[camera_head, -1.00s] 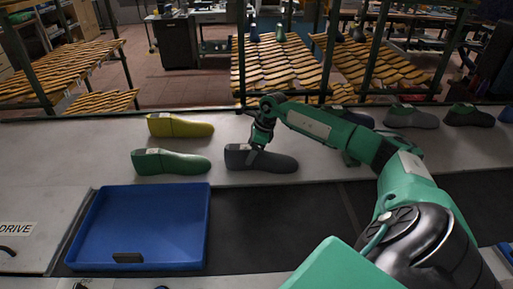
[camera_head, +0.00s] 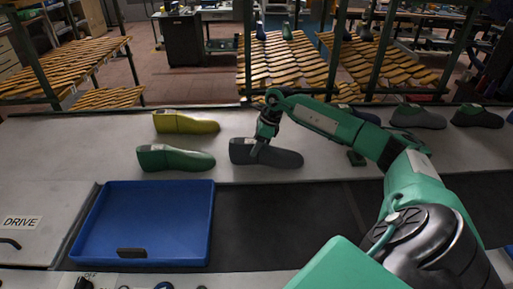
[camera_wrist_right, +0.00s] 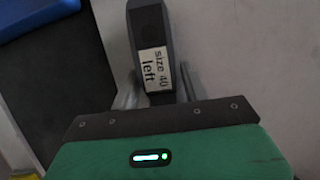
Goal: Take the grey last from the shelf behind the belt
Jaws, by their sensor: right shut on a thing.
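The grey last (camera_head: 278,157) lies on the pale shelf (camera_head: 110,135) behind the dark belt, its toe to the right. In the right wrist view the grey last (camera_wrist_right: 147,22) carries a white label reading "size 40 left". My right gripper (camera_head: 258,148) is shut on the heel end of the last, with a finger on each side of it in the wrist view (camera_wrist_right: 158,92). The last appears to rest on the shelf still. My left gripper is not in view.
A green last (camera_head: 176,158) and a yellow last (camera_head: 187,122) lie to the left on the shelf. Other dark lasts (camera_head: 417,117) lie to the right, beyond my arm. A blue tray (camera_head: 208,225) stands in front. Wooden racks (camera_head: 280,70) stand behind.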

